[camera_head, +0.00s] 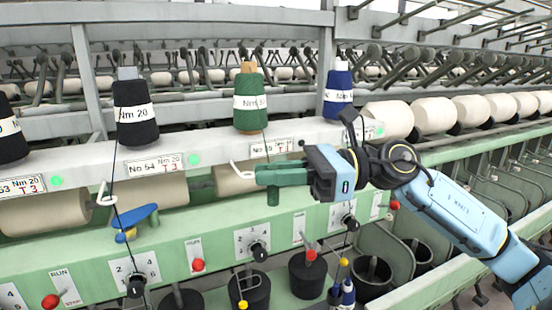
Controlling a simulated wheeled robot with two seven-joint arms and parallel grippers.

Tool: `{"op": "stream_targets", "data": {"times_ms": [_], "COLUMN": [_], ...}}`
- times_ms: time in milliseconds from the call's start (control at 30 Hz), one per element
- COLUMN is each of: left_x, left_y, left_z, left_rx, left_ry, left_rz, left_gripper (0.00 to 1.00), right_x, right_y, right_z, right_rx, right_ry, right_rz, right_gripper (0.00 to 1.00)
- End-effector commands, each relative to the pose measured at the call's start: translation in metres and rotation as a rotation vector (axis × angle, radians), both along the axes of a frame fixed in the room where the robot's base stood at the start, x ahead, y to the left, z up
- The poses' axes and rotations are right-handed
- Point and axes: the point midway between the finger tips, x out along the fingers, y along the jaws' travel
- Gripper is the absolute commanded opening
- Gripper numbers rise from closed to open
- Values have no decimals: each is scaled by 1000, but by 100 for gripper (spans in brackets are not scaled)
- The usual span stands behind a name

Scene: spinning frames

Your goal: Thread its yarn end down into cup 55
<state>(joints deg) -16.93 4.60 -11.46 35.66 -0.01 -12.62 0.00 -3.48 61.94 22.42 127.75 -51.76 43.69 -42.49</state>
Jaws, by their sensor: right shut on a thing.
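My right gripper (305,175) comes in from the right at the middle of the machine, shut on a green piece (283,173) with a short stub hanging down. A green yarn cone (249,100) stands on the rail above, and a dark thread runs down from it toward the gripper. The plate below the cone (273,147) is partly hidden by the thread and gripper; its number looks like 55. Black cups stand below the green panel, one under this station (252,291) and one to its right (307,277). No cup number is readable. My left gripper is not in view.
Black cones (136,115) and a blue cone (338,92) stand on the same rail.

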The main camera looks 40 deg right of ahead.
Motion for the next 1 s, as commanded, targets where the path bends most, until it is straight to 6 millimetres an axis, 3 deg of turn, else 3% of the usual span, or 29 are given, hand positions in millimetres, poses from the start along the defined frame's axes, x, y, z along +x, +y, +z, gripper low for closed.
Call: {"op": "stream_targets", "data": {"times_ms": [267,533,1000], "left_x": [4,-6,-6], "left_y": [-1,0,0], "left_z": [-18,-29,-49], "left_rx": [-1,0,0], "left_ry": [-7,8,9], "left_rz": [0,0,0], "left_gripper": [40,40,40], "right_x": [-5,8,29], "right_y": [6,9,15], "right_z": [-35,-64,-117], "right_rx": [2,1,1], "right_ry": [1,0,0], "right_rz": [0,-1,-2], "right_gripper": [0,0,0]}}
